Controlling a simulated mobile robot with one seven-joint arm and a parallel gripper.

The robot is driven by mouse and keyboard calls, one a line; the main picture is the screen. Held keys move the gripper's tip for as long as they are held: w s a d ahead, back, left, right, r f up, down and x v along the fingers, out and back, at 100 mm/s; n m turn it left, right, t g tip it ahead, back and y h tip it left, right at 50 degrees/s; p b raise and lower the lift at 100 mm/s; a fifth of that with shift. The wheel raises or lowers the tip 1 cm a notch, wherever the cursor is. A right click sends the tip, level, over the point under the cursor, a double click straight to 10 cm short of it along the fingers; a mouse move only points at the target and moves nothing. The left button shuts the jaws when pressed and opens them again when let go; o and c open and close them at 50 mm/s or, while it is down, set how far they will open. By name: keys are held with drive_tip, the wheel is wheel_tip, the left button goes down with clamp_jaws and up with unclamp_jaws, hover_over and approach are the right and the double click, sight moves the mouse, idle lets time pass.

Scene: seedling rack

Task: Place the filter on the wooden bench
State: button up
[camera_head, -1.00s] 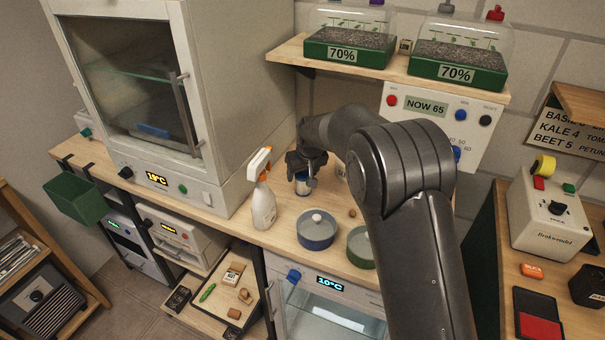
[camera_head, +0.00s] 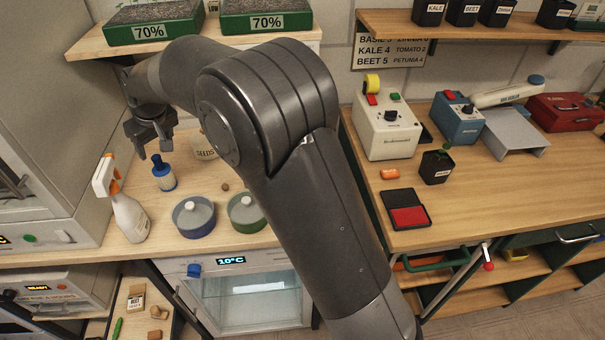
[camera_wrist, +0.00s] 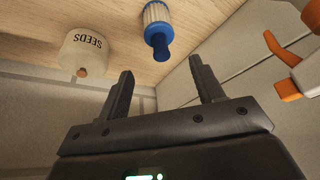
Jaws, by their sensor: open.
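The filter (camera_head: 163,175), a small blue-capped cylinder, stands upright on the wooden bench (camera_head: 150,215), right of the spray bottle. In the wrist view the filter (camera_wrist: 157,22) shows blue ends and a white pleated middle, beyond my fingertips. My gripper (camera_head: 152,150) is open and empty, above and slightly left of the filter in the head view. In the wrist view both fingers (camera_wrist: 160,72) are apart with nothing between them.
A spray bottle (camera_head: 127,212) stands left of the filter. A blue pot (camera_head: 194,217) and a green pot (camera_head: 246,212) stand in front. A seeds container (camera_head: 207,148) is behind, partly hidden by my arm. A shelf with seedling trays (camera_head: 265,22) hangs above.

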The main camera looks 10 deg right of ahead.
drive_tip(key=s+d+r+m+t, duration=0.1)
drive_tip(key=s+d+r+m, duration=0.2)
drive_tip(key=d, duration=0.6)
drive_tip(key=s+d+r+h, duration=0.1)
drive_tip(key=s+d+r, duration=0.35)
drive_tip(key=d, duration=0.45)
drive_tip(key=s+d+r+m+t, duration=0.1)
drive_tip(key=s+d+r+m, duration=0.2)
drive_tip(key=d, duration=0.7)
drive_tip(key=s+d+f+m+h, duration=0.1)
drive_tip(key=s+d, duration=0.6)
drive_tip(key=s, duration=0.2)
drive_tip(key=s+d+f+m+h, duration=0.1)
drive_tip(key=s+d+f+m, duration=0.1)
drive_tip(key=s+d, duration=0.5)
drive_tip(key=s, duration=0.3)
drive_tip(key=shift+s+d, duration=0.25)
drive_tip(key=shift+d, duration=0.1)
